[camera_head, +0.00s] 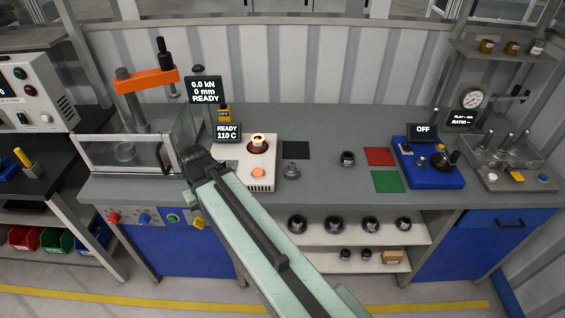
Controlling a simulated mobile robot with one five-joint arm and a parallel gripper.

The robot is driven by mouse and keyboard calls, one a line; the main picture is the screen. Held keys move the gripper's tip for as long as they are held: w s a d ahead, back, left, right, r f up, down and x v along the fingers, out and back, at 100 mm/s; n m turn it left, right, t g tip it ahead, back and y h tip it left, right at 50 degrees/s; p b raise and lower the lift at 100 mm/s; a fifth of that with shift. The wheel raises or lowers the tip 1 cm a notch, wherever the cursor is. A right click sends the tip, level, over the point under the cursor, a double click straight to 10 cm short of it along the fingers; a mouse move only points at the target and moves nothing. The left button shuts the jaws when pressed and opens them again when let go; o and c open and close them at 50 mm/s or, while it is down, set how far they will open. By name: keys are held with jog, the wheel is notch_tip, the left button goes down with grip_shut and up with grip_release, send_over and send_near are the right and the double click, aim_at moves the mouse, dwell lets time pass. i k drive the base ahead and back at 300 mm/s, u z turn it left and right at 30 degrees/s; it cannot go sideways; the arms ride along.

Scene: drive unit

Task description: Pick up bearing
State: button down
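A small ring-shaped part that looks like a bearing (257,139) sits on the dark round plate of a white heater (261,184). It has a bright, warm glow. The fingers are dark and too small to make out. A dark round part (347,158), perhaps another bearing, stands on the bench right of the heater.
An orange press (146,80) with a clear guard stands at left. A grey knob-like part (291,169), black (296,150), red (379,156) and green (388,181) squares and a blue device (430,175) lie rightward. Shelves below hold several round parts.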

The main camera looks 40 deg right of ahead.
aim_at(258, 145)
jog(key=u, duration=0.1)
jog(key=k, duration=0.45)
jog(key=z, duration=0.15)
jog(key=i, duration=1.05)
jog(key=u, duration=0.65)
jog(key=i, duration=0.5)
